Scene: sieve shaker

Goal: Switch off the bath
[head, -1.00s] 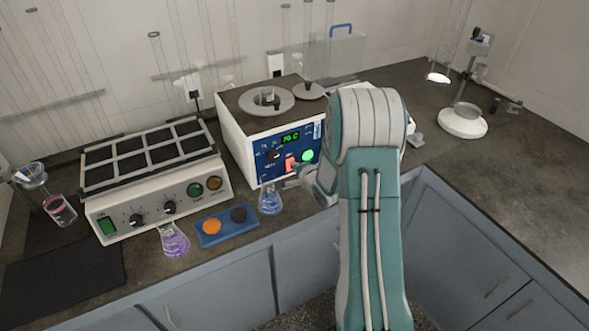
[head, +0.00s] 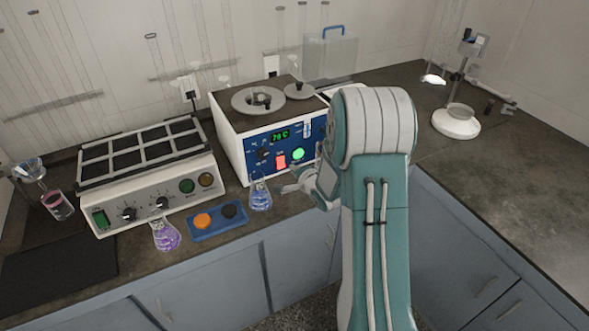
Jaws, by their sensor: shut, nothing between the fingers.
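The bath (head: 228,142) is a white box with a blue front panel (head: 254,146), standing at the back middle of the bench. Its panel carries a green lit display (head: 280,135), black knobs, a red rocker switch (head: 281,161) and a round green light (head: 298,154). The display is lit and reads about 70 °C; the last figure is hard to read. My gripper (head: 290,187) is shut and empty, in front of the panel, below and a little right of the red switch, apart from it. My arm hides the panel's right end.
A flask of blue liquid (head: 260,196) stands close left of my gripper. A stand with a white base (head: 455,124) is at the right.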

